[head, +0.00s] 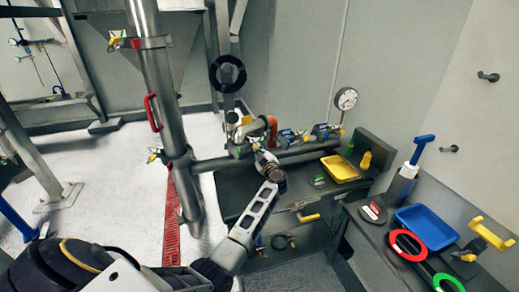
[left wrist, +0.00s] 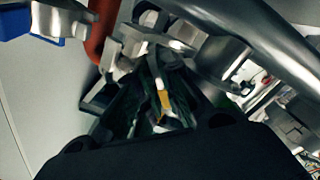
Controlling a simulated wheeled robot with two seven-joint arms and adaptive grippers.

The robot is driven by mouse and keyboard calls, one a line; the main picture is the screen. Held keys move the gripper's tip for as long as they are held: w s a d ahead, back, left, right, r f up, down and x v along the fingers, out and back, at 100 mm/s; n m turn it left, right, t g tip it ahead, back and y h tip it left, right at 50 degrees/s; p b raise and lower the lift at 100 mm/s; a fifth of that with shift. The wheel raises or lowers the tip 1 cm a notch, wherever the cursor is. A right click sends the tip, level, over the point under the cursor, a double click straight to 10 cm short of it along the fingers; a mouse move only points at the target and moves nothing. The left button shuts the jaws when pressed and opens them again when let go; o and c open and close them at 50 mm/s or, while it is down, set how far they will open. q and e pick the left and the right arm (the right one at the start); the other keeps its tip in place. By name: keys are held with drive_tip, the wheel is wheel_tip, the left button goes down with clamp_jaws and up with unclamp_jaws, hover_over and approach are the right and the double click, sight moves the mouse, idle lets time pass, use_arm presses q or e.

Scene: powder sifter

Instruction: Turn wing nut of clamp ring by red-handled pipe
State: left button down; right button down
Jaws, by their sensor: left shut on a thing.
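My left gripper (head: 262,154) reaches up from the lower left to the valve and clamp assembly on the horizontal pipe (head: 215,163). A curved red handle (head: 271,125) stands just above it, and it also shows in the left wrist view (left wrist: 103,32). In the left wrist view my left gripper (left wrist: 160,98) is shut on a small wing nut with a yellow part (left wrist: 164,99), beside a metal clamp ring (left wrist: 135,40). The gripper's dark fingers partly hide the nut. My right gripper is not in view.
A thick vertical pipe (head: 160,80) with a red grip (head: 152,112) stands at the left. A pressure gauge (head: 345,98) rises behind the valves. A yellow tray (head: 340,169) is on the dark bench to the right. A blue tray (head: 425,212) is on the side table.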

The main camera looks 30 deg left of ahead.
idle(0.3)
use_arm(q)
drive_tip(key=c, duration=1.6)
unclamp_jaws()
drive_tip(key=shift+d, duration=0.15)
drive_tip(key=v, duration=1.1)
drive_tip(key=shift+s+d, duration=0.3)
